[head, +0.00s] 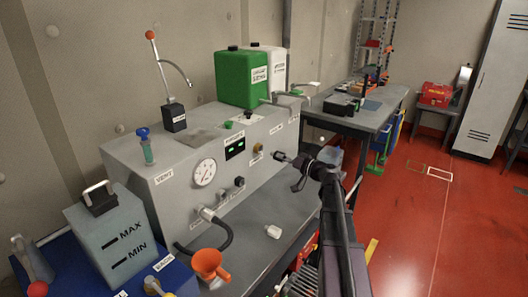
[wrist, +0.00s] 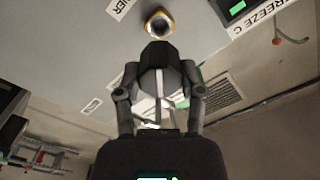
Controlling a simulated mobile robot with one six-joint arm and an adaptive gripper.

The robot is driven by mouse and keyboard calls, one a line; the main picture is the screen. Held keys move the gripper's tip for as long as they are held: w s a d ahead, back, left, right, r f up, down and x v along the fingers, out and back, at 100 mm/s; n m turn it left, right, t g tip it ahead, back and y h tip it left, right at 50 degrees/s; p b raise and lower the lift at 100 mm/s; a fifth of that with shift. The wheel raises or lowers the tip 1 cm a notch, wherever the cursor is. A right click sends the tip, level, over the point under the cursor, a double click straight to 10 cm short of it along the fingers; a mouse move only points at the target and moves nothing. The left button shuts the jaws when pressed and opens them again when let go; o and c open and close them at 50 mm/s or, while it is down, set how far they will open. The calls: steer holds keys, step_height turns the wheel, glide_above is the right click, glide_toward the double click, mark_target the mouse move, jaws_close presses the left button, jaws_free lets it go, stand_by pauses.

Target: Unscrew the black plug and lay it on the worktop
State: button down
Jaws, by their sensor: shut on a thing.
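The black plug (wrist: 157,58) is between the fingertips of my gripper (wrist: 158,80) in the wrist view, and the fingers are shut on it. In the head view the plug (head: 277,155) shows as a small dark tip at the end of my gripper (head: 290,159). A brass-ringed port (wrist: 158,23) on the grey machine's face lies just beyond the plug. In the head view the port (head: 257,148) is a little left of the plug, with a visible gap. The grey worktop (head: 262,203) runs along the front of the machine, below my gripper.
The grey machine (head: 150,205) carries a gauge (head: 204,172), knobs and a black hose (head: 222,240).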

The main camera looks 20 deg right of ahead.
steer(key=shift+v, duration=0.9)
steer(key=shift+d, duration=0.1)
